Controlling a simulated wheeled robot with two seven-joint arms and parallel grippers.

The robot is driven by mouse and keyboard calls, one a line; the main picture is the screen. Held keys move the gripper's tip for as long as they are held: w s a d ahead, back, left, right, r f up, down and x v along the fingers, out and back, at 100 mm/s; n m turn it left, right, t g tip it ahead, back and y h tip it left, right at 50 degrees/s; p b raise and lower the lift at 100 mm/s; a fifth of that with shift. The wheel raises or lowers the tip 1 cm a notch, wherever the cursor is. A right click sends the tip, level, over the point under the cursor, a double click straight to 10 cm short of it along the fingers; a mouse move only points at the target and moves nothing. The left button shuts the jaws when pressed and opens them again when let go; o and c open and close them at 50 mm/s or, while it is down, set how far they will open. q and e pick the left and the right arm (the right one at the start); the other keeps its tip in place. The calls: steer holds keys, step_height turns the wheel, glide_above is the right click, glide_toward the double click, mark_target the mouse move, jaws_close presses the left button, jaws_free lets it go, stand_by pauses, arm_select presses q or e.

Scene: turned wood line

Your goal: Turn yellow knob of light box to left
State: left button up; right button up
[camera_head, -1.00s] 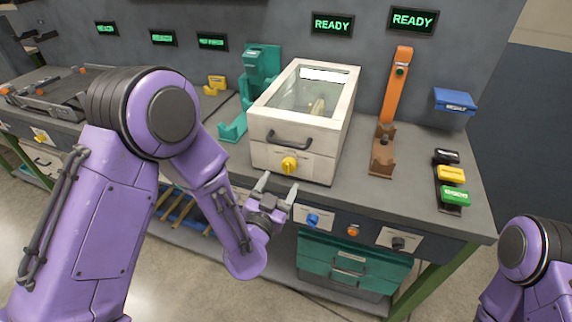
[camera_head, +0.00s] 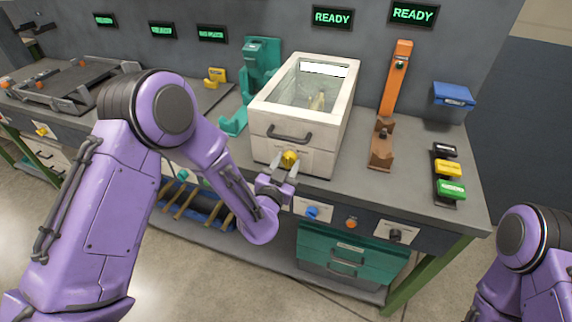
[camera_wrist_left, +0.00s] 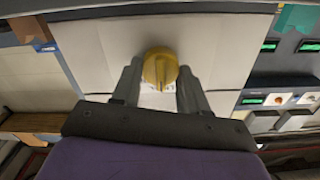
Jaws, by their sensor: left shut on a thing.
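The light box (camera_head: 335,120) is a cream case with a glass top and a dark front handle, standing on the grey bench. Its yellow knob (camera_head: 290,158) is low on the front face, and it also shows in the left wrist view (camera_wrist_left: 160,68). My left gripper (camera_head: 286,163) is at the knob, with one finger on each side of it. In the left wrist view my left gripper (camera_wrist_left: 160,85) is closed on the knob's sides. The knob's ridge looks roughly upright there. My right gripper is not in view; only part of my right arm shows at lower right.
A teal stand (camera_head: 262,70) is left of the light box. An orange post on a brown base (camera_head: 382,145) is to the right. Black, yellow and green blocks (camera_head: 448,170) line the bench's right side. A blue knob (camera_head: 312,213) is on the bench front below.

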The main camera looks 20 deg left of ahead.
arm_select(q)
steer(key=shift+f+n+b, duration=0.1)
steer(key=shift+n+b, duration=0.2)
steer(key=shift+n, duration=0.3)
steer(key=shift+n+b, duration=0.8)
steer(key=shift+n, duration=1.1)
steer(key=shift+a+n+b, duration=0.1)
steer(key=shift+n+b, duration=0.7)
steer(key=shift+n, duration=1.7)
steer(key=o, duration=1.1)
steer(key=shift+c, duration=0.2)
steer(key=s+b, duration=0.3)
steer(key=s, duration=0.7)
steer(key=shift+s+a, duration=0.2)
steer(key=shift+s, duration=0.1)
